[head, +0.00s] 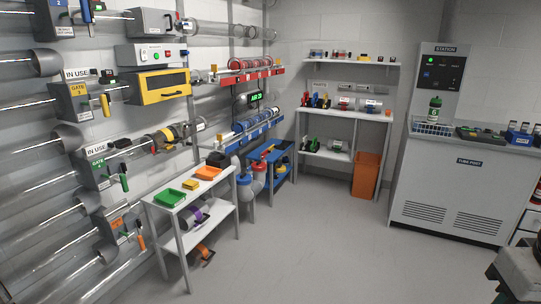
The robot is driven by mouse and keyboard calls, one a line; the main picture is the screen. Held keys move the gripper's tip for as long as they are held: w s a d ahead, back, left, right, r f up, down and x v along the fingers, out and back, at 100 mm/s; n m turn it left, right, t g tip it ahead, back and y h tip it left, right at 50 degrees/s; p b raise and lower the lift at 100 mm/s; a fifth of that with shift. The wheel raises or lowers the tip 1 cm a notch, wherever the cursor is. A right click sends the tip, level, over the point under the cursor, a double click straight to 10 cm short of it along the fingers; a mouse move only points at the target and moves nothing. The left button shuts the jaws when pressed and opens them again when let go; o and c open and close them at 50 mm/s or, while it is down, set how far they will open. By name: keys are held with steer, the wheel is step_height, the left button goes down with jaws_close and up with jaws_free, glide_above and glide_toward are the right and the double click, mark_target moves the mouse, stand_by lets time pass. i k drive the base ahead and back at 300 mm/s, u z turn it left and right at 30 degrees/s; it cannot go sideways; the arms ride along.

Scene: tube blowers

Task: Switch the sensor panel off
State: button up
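A white wall box (150,54) with a small green button, a small red button and dark marks hangs at the upper left, between a grey box and a yellow-framed one. It may be the sensor panel; its lettering is too small to read. A grey panel marked STATION (441,73) stands on the cabinet at the right, with a lit green lamp and several small dark controls. I cannot tell which of the two is the sensor panel.
Clear tubes and gate boxes with levers (100,165) line the left wall. A white table (172,206) with green and orange trays stands before them. A grey cabinet (455,190) fills the right. An orange bin (366,175) stands at the back. The middle floor is clear.

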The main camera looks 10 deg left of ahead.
mark_target(144, 52)
steer(key=u, duration=0.55)
steer(key=i, duration=1.7)
steer(key=u, duration=0.6)
steer(key=i, duration=0.25)
steer(key=u, duration=0.2)
steer(key=k, duration=0.65)
steer(key=u, duration=0.55)
steer(key=i, duration=1.85)
steer(key=z, duration=0.7)
